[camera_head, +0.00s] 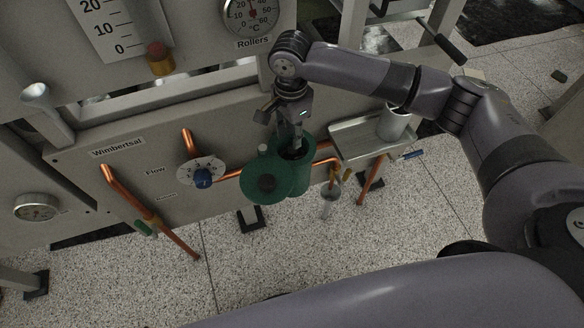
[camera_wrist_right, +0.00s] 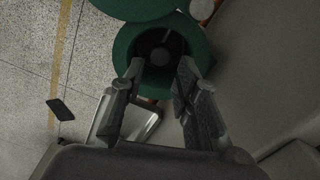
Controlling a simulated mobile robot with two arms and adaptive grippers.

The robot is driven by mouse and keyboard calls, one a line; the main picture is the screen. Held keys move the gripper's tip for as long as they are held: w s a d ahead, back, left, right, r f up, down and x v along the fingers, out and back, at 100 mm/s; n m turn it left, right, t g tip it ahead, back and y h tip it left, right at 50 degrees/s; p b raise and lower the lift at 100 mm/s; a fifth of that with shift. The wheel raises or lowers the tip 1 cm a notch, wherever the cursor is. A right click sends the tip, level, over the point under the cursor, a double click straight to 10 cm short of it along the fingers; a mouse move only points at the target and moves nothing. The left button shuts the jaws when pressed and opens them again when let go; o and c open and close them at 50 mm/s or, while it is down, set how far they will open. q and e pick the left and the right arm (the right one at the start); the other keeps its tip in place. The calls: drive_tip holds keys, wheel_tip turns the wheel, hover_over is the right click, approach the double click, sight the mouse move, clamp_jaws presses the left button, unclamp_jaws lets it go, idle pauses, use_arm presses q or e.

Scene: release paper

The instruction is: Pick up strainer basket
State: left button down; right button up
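The green strainer housing (camera_head: 298,180) stands open on the machine's front, its round green lid (camera_head: 262,186) swung to the left. In the right wrist view the open housing (camera_wrist_right: 122,48) shows a dark interior with a small greyish round part (camera_wrist_right: 160,57) inside; I cannot tell whether this is the strainer basket. A grey metal cylinder (camera_head: 394,124) stands upright on the metal tray (camera_head: 350,141). My right gripper (camera_head: 297,146) points down at the housing mouth. Its fingers (camera_wrist_right: 160,68) are apart with nothing visible between them. My left gripper is out of view.
The machine panel (camera_head: 110,185) is close behind; the speckled floor (camera_head: 330,245) in front is mostly open.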

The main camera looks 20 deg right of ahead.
sight(292, 149)
drive_tip(key=shift+f, duration=1.6)
drive_tip(key=f, duration=0.3)
drive_tip(key=shift+w+d+f, duration=0.2)
drive_tip(key=shift+d+f, duration=0.05)
drive_tip(key=shift+f, duration=0.5)
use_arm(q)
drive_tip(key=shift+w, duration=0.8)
use_arm(e)
clamp_jaws()
